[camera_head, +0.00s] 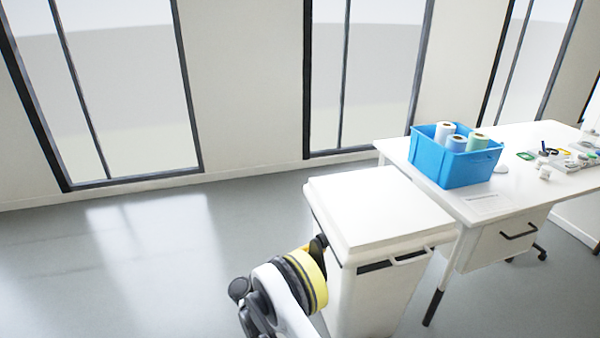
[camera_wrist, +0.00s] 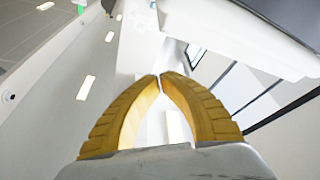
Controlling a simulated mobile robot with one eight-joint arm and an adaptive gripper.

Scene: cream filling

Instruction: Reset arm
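My gripper (camera_wrist: 160,77) shows in the wrist view as two yellow curved fingers. Their tips come together with hardly any gap, and nothing is visible between them. The wrist view looks past the fingers at pale walls, bright light panels (camera_wrist: 86,88) and dark window frames. In the head view, part of my arm (camera_head: 285,290), white and black with a yellow band, stands at the bottom centre. My gripper's fingers are not visible there.
A white lidded bin (camera_head: 375,205) stands close beside my arm. Right of it, a white table (camera_head: 540,195) holds a blue crate (camera_head: 440,163) with several rolls, and small items (camera_head: 575,160). The grey floor (camera_head: 130,265) at left is clear. Tall windows line the wall.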

